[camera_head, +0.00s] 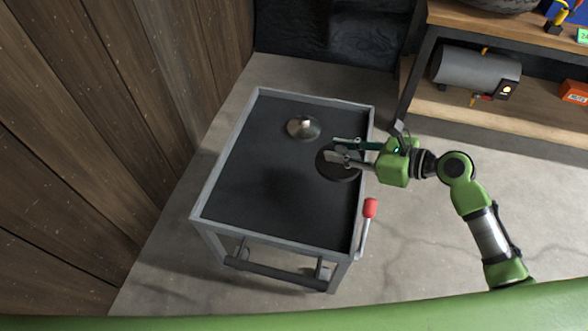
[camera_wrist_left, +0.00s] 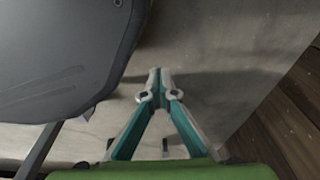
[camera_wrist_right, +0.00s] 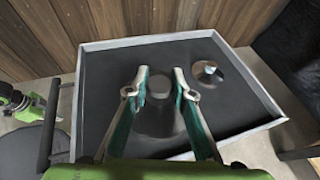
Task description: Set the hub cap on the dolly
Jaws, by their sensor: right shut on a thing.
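The dolly is a grey-framed cart with a dark flat top (camera_head: 255,200). It fills much of the right wrist view (camera_wrist_right: 100,85). My right gripper (camera_head: 338,152) is over the dolly's right side. It is shut on a dark round cap (camera_head: 335,172), whose knob (camera_wrist_right: 160,84) is between the fingers in the right wrist view. I cannot tell whether this cap touches the top. A shiny round cap with a knob (camera_head: 303,127) lies on the dolly near its far end, and shows in the right wrist view (camera_wrist_right: 208,70). My left gripper (camera_wrist_left: 160,78) is shut and empty, fingertips together.
A red-ended lever (camera_head: 370,208) stands at the dolly's right side. A wooden wall (camera_head: 90,110) is on the left. A shelf (camera_head: 535,105) with a grey tank (camera_head: 475,72) and an orange box (camera_head: 575,91) is at the upper right. The near-left dolly top is bare.

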